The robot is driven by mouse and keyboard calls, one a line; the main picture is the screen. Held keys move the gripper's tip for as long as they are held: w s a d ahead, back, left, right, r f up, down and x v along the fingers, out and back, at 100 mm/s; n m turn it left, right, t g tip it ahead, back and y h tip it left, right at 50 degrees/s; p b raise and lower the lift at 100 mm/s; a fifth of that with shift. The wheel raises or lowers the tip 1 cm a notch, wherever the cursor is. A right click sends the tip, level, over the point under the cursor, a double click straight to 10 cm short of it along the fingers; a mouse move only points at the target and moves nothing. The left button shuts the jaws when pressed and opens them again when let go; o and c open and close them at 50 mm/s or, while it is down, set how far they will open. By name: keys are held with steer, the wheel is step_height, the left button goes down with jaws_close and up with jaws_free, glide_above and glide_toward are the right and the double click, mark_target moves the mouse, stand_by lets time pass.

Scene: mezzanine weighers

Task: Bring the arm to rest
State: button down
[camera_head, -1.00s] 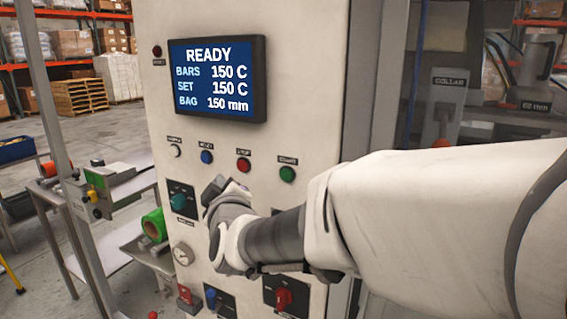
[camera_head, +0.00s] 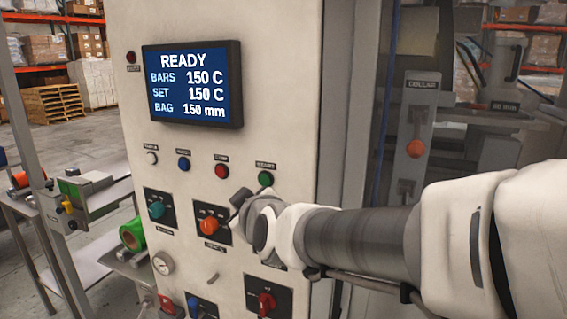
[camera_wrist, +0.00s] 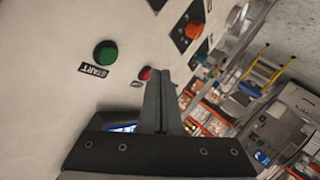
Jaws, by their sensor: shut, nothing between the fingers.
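My gripper (camera_wrist: 162,82) is shut and empty, its two dark fingers together in the wrist view. In the head view my arm reaches in from the right, and its wrist end is in front of the white control panel (camera_head: 290,60), near the orange knob (camera_head: 209,226) and below the green button (camera_head: 265,179). The fingers are mostly hidden in the head view. The wrist view shows the green START button (camera_wrist: 105,53) left of the fingers, with a red button (camera_wrist: 145,73) close beside them. Whether the fingers touch the panel cannot be told.
The screen (camera_head: 192,84) reads READY, bars 150 C, set 150 C, bag 150 mm. Machinery with an orange knob (camera_head: 415,148) stands right. A bench (camera_head: 100,210) is at left.

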steer(key=s+d+f+m+g+h, duration=0.2)
steer(key=s+d+f+m, duration=0.1)
steer(key=s+d, duration=0.4)
steer(key=s+d+f+m+g+h, duration=0.2)
steer(key=s+d+m+g, duration=0.1)
steer(key=s+d, duration=0.4)
steer(key=s+d+f+m+g+h, duration=0.1)
steer(key=s+d+f+m+g, duration=0.1)
steer(key=s+d+m, duration=0.3)
steer(key=s+d+f, duration=0.1)
steer(key=s+d, duration=0.1)
steer(key=d, duration=0.1)
steer(key=shift+s+d+f+h, duration=0.2)
steer(key=shift+s+f+h, duration=0.15)
steer(key=shift+h, duration=0.05)
steer(key=shift+a, duration=0.2)
